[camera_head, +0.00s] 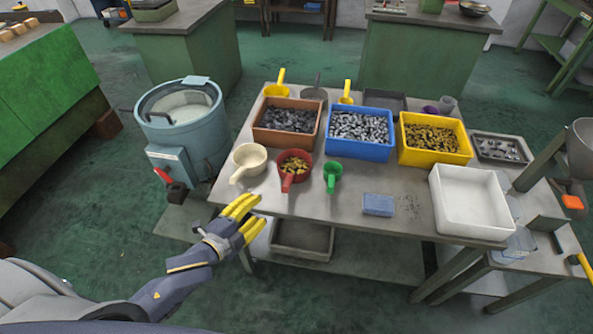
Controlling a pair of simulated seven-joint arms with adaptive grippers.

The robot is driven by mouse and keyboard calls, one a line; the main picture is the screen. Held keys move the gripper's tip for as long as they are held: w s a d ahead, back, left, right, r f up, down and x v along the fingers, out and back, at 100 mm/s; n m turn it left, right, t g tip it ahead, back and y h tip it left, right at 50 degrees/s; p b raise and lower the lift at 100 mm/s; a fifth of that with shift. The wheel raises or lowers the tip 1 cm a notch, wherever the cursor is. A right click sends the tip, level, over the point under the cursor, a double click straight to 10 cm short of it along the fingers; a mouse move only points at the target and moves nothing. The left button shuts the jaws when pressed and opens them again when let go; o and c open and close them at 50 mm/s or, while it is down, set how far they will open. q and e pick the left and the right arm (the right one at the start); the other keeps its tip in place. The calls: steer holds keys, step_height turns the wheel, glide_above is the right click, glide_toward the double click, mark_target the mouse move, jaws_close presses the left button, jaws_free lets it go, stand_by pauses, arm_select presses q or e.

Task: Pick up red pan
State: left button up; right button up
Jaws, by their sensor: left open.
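The red pan (294,161) stands on the front left part of the grey table, with several brass-coloured pieces in it. Its handle points toward me. A cream pan (249,158) stands to its left and a green scoop (333,176) to its right. My left gripper (252,215), with yellow fingers, is at the table's front left edge, nearer to me and left of the red pan. It is open, with nothing between its fingers, and apart from the pan. My right gripper is not in view.
The grey table (290,205) also bears a brown bin (265,136), a blue bin (360,151), a yellow bin (435,157) and a white tray (472,222). A small blue block (378,204) lies in front. A blue-grey round machine (196,142) stands left of the table.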

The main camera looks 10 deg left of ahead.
mark_target(288, 181)
arm_select(q)
steer(key=x, duration=1.2)
steer(key=shift+d+x, duration=0.2)
steer(key=shift+x, duration=1.1)
steer(key=shift+d+x, duration=0.2)
steer(key=shift+x, duration=1.05)
steer(key=shift+s+r, duration=0.1)
steer(key=shift+r, duration=0.05)
steer(key=shift+c, duration=0.5)
jaws_close()
